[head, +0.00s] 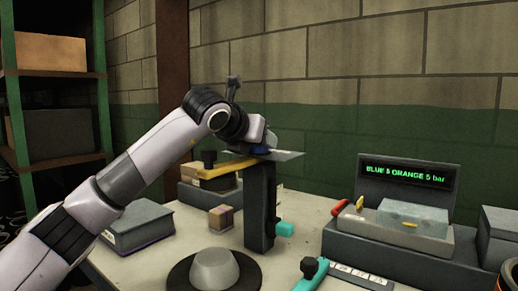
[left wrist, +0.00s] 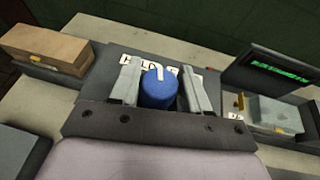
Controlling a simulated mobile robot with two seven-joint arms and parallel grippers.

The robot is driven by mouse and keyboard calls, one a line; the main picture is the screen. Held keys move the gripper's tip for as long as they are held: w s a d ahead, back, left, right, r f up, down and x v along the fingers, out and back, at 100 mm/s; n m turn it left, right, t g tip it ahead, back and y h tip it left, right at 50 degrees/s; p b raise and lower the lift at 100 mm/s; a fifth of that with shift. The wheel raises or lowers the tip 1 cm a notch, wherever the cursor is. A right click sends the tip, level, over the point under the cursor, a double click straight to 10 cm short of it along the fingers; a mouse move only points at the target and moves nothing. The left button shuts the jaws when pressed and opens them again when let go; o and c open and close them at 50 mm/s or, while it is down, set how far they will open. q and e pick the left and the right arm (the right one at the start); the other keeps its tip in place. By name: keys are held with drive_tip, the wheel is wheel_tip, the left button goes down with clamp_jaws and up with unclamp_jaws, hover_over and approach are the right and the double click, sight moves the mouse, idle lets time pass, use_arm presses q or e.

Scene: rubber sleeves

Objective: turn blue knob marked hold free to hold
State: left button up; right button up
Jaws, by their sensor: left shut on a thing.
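The blue knob (left wrist: 158,92) sits between the two fingers of my left gripper (left wrist: 161,84) in the left wrist view. The fingers are shut on its sides. A white mark on the knob's top points to the far side, toward the label plate (left wrist: 119,57). Bold letters, seemingly HOLD, show left of the mark; the lettering on the right is mostly hidden by a finger. In the head view my left gripper (head: 258,143) is at the top of a dark post (head: 260,205), and only a sliver of blue shows under it. My right gripper is not in view.
A yellow lever (head: 228,169) extends left from near the post. A display (head: 405,174) reads "BLUE 5 ORANGE 5 bar", behind a clear block (head: 412,219). A grey dome (head: 215,268), a small wooden block (head: 221,218) and a teal-handled part (head: 312,275) are nearby on the bench.

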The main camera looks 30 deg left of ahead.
use_arm(q)
drive_tip(key=shift+f+n+g+y+b, duration=0.1)
drive_tip(key=shift+n+g+y+b, duration=0.35)
drive_tip(key=shift+n+y, duration=0.95)
drive_tip(key=shift+y, duration=0.3)
drive_tip(key=o, duration=1)
drive_tip(key=shift+c, duration=0.2)
drive_tip(key=v, duration=0.7)
drive_tip(key=shift+s+f, duration=0.1)
